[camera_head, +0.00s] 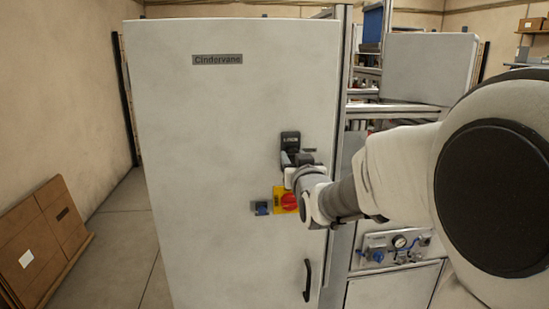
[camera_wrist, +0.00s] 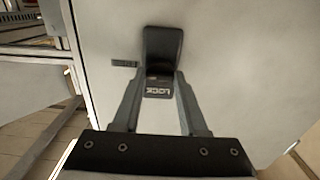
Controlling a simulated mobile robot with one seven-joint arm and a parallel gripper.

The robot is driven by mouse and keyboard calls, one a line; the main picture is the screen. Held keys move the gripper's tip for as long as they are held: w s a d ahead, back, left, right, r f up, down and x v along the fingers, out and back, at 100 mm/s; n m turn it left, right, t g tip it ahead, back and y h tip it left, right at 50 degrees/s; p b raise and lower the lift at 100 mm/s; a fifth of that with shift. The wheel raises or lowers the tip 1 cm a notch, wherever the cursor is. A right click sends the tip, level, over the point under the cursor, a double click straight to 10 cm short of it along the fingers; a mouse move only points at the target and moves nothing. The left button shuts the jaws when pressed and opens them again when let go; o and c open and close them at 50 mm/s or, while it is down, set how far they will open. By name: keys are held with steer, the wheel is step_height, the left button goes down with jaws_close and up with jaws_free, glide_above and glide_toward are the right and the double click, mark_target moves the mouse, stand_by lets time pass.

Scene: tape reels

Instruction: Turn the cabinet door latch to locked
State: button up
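The black latch (camera_head: 290,141) with a LOCK label sits near the right edge of the tall white cabinet door (camera_head: 220,130). In the wrist view the latch (camera_wrist: 162,48) is straight ahead, with its LOCK label (camera_wrist: 158,90) upside down. My gripper (camera_head: 292,160) is at the lower end of the latch. In the wrist view my gripper's two fingers (camera_wrist: 160,76) are apart, one on each side of the latch's labelled part. I cannot tell whether either finger touches it. My wrist partly hides the area below the latch in the head view.
A red and yellow rotary switch (camera_head: 287,200) and a small blue part (camera_head: 261,208) are below the latch. A black door handle (camera_head: 307,280) is lower down. A metal frame with a gauge panel (camera_head: 395,246) stands right. Flat cardboard (camera_head: 45,240) leans at the left wall.

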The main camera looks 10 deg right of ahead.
jaws_close()
